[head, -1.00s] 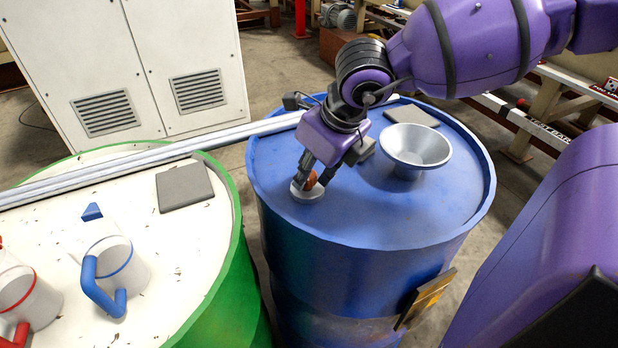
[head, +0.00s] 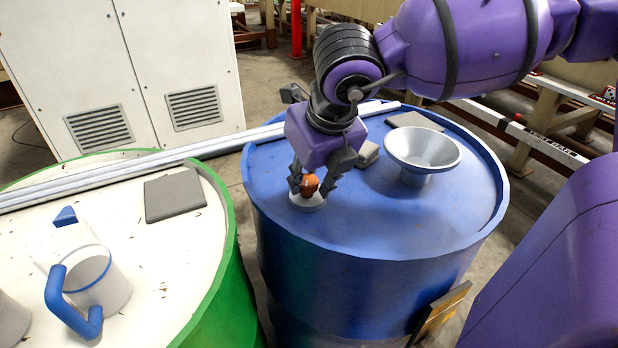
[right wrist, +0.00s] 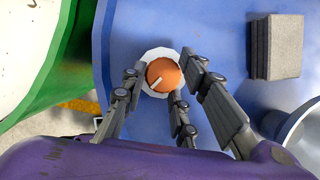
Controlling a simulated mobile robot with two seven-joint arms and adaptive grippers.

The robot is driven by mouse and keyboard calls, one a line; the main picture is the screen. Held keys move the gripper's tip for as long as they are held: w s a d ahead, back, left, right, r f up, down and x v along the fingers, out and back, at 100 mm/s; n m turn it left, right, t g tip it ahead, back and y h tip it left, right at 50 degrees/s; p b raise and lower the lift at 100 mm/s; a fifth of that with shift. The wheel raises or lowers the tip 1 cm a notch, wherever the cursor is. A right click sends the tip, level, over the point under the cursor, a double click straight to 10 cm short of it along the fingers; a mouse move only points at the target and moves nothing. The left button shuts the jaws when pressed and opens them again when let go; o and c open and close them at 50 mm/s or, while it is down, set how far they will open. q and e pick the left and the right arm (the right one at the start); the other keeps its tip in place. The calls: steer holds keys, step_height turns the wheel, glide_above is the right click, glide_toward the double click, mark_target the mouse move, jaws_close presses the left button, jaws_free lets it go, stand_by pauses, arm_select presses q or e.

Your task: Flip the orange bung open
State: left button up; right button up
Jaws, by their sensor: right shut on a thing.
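The orange bung (head: 309,186) sits over a pale ring (head: 307,203) on the top of the blue drum (head: 400,215), near its left side. In the right wrist view the bung (right wrist: 166,75) is a round orange cap with a small pale bar on it, inside the white ring (right wrist: 150,57). My right gripper (head: 313,187) points down at the bung, its fingers on either side of it and shut on it. The right wrist view shows the fingers (right wrist: 163,80) around the bung's near side. My left gripper is not in view.
A grey funnel (head: 423,152) stands on the drum to the right, with grey blocks (head: 367,153) behind my gripper. Pale rods (head: 215,147) lie across both drums. A green drum (head: 235,265) at left holds a blue-handled jug (head: 103,283) and a grey pad (head: 174,194).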

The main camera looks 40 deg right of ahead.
steer(key=shift+a, duration=0.25)
steer(key=o, duration=1.1)
steer(key=shift+w+a, duration=0.1)
steer(key=shift+c, duration=0.2)
steer(key=shift+v, duration=1.25)
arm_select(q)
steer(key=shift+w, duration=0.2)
arm_select(e)
steer(key=v, duration=0.9)
steer(key=shift+r, duration=0.3)
